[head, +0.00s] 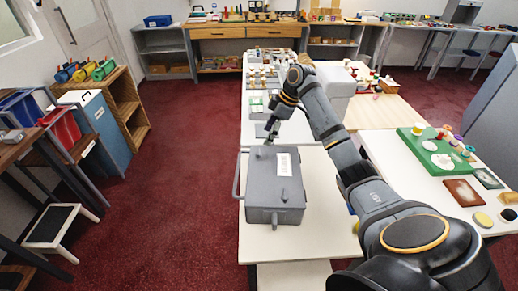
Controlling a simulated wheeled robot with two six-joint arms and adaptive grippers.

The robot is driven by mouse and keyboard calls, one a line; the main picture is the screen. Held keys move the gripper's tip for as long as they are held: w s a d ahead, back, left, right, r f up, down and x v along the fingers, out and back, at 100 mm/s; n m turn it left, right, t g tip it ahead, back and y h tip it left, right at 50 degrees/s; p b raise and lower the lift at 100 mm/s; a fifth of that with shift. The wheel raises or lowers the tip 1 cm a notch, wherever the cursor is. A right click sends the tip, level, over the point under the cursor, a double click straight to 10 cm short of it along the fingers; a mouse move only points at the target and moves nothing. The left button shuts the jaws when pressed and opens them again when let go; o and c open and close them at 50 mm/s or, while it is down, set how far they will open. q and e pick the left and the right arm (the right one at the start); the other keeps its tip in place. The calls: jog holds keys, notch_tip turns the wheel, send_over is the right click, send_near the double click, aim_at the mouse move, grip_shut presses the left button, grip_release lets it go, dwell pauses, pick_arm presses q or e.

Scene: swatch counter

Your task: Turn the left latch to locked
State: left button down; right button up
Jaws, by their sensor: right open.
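A grey metal box (260,190) with a closed lid and a white label (283,164) sits on the near white table. A bar handle (236,176) sticks out at its left side. Small raised grey fittings show on the lid near the far left and near the front right; they are too small to tell which is the left latch or how it is turned. My right gripper (268,139) is open and points down at the box's far edge, near the far left fitting. I cannot tell if it touches. My left gripper is not in view.
My right arm crosses above the table right of the box. The white table (310,235) is bare in front of the box. Small items stand farther back.

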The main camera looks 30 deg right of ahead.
aim_at(258, 151)
jog(key=p+x, duration=0.1)
jog(key=x, duration=0.7)
jog(key=shift+a+f, duration=0.1)
jog(key=shift+f, duration=0.05)
jog(key=c, duration=1.1)
